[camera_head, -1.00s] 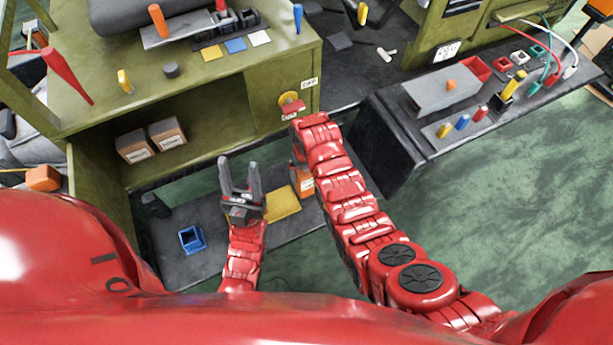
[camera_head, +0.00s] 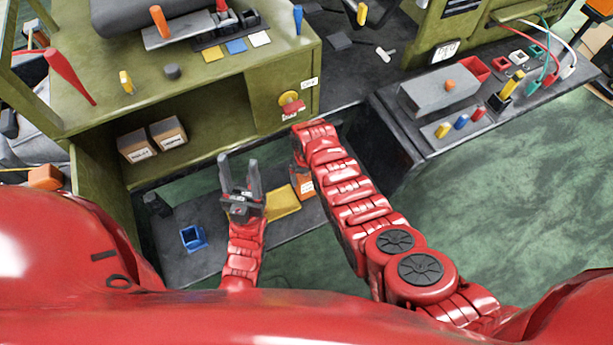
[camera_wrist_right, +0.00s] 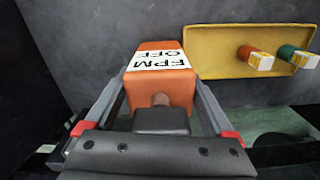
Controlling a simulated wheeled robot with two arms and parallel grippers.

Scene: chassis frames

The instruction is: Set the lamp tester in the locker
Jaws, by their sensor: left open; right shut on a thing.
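My right gripper (camera_wrist_right: 160,108) is shut on an orange box (camera_wrist_right: 163,82) with a white label, its upside-down text like "FPM OFF". In the head view the box (camera_head: 306,187) shows low before the green cabinet (camera_head: 215,140), my right arm hiding most of that gripper. No label names a lamp tester; I cannot tell whether this box is it. The cabinet has an open bay and a closed panel with a yellow-red knob (camera_head: 290,102); I cannot tell whether it is the locker. My left gripper (camera_head: 239,172) is open and empty, fingers up, left of the box.
A yellow plate (camera_wrist_right: 215,50) with orange and green tagged pegs is close to the box. A blue open container (camera_head: 193,238) sits on the dark low surface (camera_head: 222,250). Two small cartons (camera_head: 153,138) stand in the cabinet bay. A dark bench (camera_head: 410,140) stands at right.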

